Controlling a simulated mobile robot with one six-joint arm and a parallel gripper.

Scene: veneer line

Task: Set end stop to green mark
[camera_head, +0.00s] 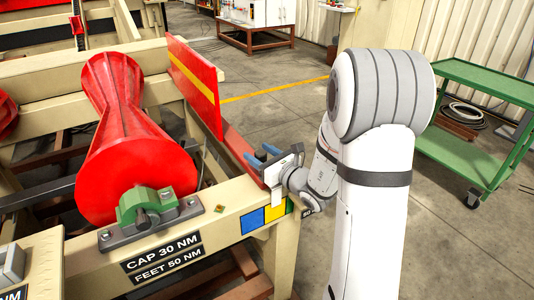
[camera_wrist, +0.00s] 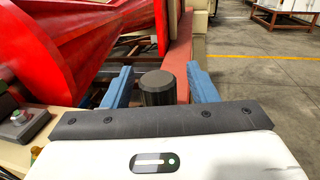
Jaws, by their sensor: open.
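The end stop is a tall red plate with a yellow stripe (camera_head: 193,75); a red bar (camera_head: 238,148) runs from its foot toward my gripper. A dark ribbed knob (camera_wrist: 159,90) stands between my fingers in the wrist view, in front of the red bar (camera_wrist: 178,55). My gripper (camera_head: 262,156) is open at the bar's near end; its blue fingers (camera_wrist: 158,70) are on either side of the knob, with gaps visible. On the beam's face are a blue mark (camera_head: 252,221), a yellow mark (camera_head: 275,212) and a narrow green mark (camera_head: 290,204), close below my gripper.
A red waisted roller (camera_head: 124,135) in a green bearing block (camera_head: 146,204) lies left of my gripper. A green cart (camera_head: 480,130) stands at right. Bare floor (camera_head: 270,95) lies behind.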

